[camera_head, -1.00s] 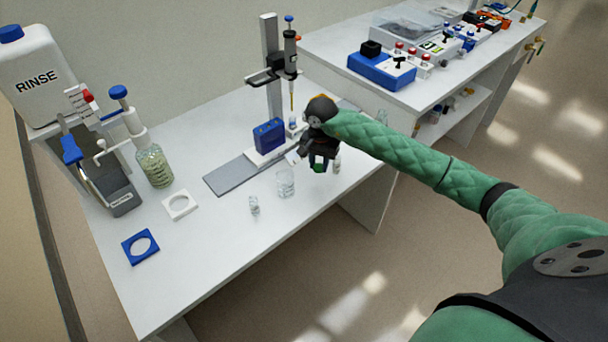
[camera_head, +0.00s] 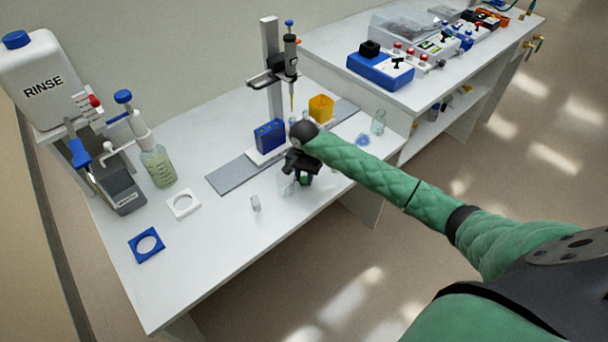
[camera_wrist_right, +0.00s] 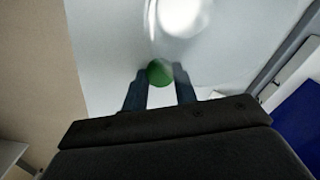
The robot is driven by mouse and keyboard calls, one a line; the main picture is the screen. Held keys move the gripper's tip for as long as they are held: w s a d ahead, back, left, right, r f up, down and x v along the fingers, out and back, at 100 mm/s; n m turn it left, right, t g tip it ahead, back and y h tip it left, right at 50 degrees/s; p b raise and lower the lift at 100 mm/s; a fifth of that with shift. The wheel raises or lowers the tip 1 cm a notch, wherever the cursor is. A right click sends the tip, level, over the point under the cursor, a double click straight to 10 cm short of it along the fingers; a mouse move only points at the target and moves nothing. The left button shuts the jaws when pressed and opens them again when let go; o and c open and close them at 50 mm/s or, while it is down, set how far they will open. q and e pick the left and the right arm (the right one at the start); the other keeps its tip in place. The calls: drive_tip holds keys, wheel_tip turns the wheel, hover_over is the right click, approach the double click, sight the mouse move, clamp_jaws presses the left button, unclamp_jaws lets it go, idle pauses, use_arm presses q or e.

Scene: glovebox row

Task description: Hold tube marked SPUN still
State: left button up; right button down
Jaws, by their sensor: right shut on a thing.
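My right gripper (camera_head: 303,178) is low over the white bench, beside the clear glass beaker (camera_head: 286,184) and partly overlapping it in the head view. Its fingers (camera_wrist_right: 160,88) are shut on a green-capped thing. The green cap (camera_wrist_right: 160,72) shows between the fingertips in the wrist view, and as a small green spot (camera_head: 304,181) in the head view. The body below the cap is hidden, and I can read no SPUN mark. Clear round glass (camera_wrist_right: 185,18) lies just beyond the cap in the wrist view. My left gripper is not in view.
A small clear vial (camera_head: 255,202) stands left of the beaker. A blue block (camera_head: 269,136), a yellow container (camera_head: 321,108) and a dispensing stand (camera_head: 271,75) are behind the gripper. Another glass (camera_head: 378,122) is at the right edge.

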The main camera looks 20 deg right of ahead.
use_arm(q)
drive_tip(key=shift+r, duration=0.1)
use_arm(e)
drive_tip(key=shift+f, duration=0.1)
drive_tip(key=c, duration=1.1)
unclamp_jaws()
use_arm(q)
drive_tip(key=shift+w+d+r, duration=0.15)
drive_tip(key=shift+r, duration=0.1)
